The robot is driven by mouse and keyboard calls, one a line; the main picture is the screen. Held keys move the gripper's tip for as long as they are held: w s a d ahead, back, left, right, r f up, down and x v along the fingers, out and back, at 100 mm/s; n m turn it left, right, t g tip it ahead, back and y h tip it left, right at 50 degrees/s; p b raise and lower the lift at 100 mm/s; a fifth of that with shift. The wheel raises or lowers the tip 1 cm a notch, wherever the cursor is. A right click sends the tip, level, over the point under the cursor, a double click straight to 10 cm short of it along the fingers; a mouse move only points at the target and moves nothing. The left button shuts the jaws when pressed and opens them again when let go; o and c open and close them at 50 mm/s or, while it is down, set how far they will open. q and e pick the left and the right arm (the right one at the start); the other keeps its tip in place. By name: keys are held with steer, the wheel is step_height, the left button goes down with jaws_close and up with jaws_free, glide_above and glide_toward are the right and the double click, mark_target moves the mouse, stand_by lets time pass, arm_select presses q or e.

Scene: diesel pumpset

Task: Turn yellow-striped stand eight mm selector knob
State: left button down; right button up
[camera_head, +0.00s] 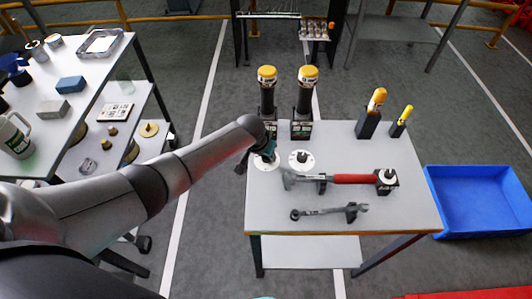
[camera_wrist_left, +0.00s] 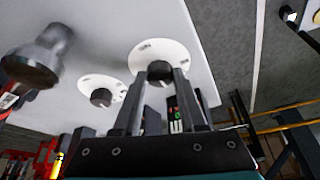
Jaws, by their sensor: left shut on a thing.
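Two white selector dials with dark knobs lie on the grey table (camera_head: 345,220). My left gripper (camera_head: 263,157) is over the left dial (camera_head: 268,166) in the head view and partly hides it. In the left wrist view the gripper (camera_wrist_left: 159,76) is shut on that dial's dark selector knob (camera_wrist_left: 158,68), with one finger on each side. The other dial (camera_head: 301,165) is to the right and clear of the gripper. Behind the dials are two black stands with lit displays, a left one (camera_head: 271,130) and a right one (camera_head: 302,131). I cannot make out stripes on either.
Yellow-handled tools stand back right. A blue bin (camera_head: 480,200) is right of the table.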

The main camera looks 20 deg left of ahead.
arm_select(q)
steer(key=shift+c, duration=2.3)
jaws_free()
steer(key=shift+s+r+p, duration=0.15)
steer(key=shift+r+p, duration=0.2)
steer(key=shift+r, duration=0.15)
steer(key=p+v, duration=0.4)
steer(key=v, duration=1)
steer(key=shift+p, duration=0.4)
steer(key=shift+s, duration=0.2)
